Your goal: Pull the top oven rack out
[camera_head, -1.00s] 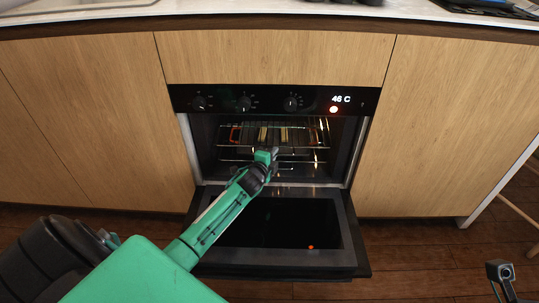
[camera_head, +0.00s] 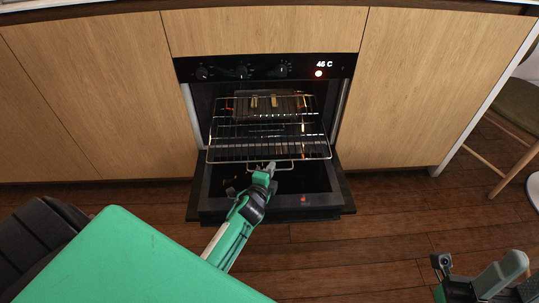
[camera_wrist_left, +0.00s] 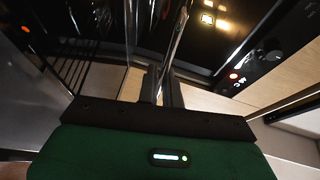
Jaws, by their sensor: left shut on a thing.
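The top oven rack (camera_head: 262,150) is a wire grid that juts out of the oven (camera_head: 205,105) over the open door (camera_head: 215,205). A small wire handle loop (camera_head: 292,167) hangs at its front edge. My left gripper (camera_head: 270,168) is shut on the rack at that handle. In the left wrist view the fingers (camera_wrist_left: 165,88) close around a thin metal bar (camera_wrist_left: 178,40). My right gripper (camera_head: 468,272) shows at the lower right, partly cut off by the frame; its fingers are not clear.
A dark ribbed tray (camera_head: 270,104) lies toward the back of the rack. The control panel (camera_head: 265,67) reads 46 C with a lit red light. A chair (camera_head: 515,125) stands at the right. The wooden floor (camera_head: 370,235) in front is clear.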

